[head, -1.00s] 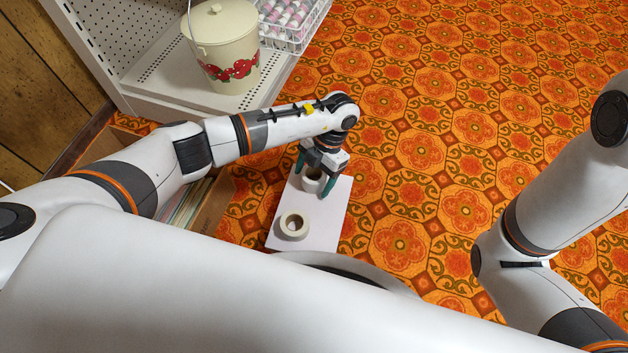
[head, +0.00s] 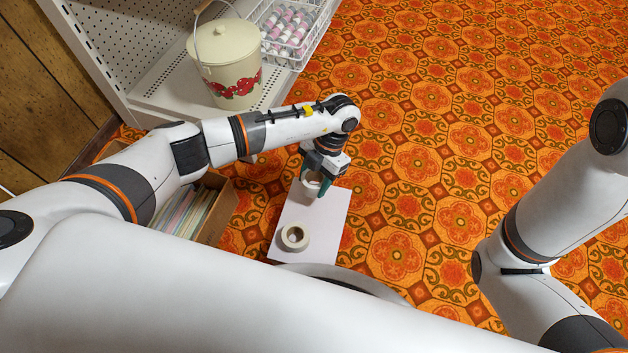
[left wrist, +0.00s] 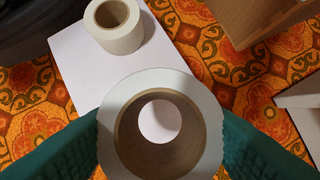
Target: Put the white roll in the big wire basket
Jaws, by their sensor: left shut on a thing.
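My left gripper (head: 313,186) is shut on the white roll (head: 311,177), with its green fingers on either side. The roll is upright and appears a little above the white sheet. In the left wrist view the white roll (left wrist: 112,110) fills the space between the fingers, and the sheet shows through its core. The white wire basket (head: 297,55) stands on the shelf at the top, with pink and white spools in it; its far part is cut off by the frame. My right gripper is out of view.
A cream roll (head: 294,237) stays on the white sheet (head: 318,222). A cream lidded bucket (head: 228,70) stands on the shelf (head: 165,95) left of the basket. A cardboard box (head: 217,210) of flat items stands left of the sheet. The patterned floor at right is open.

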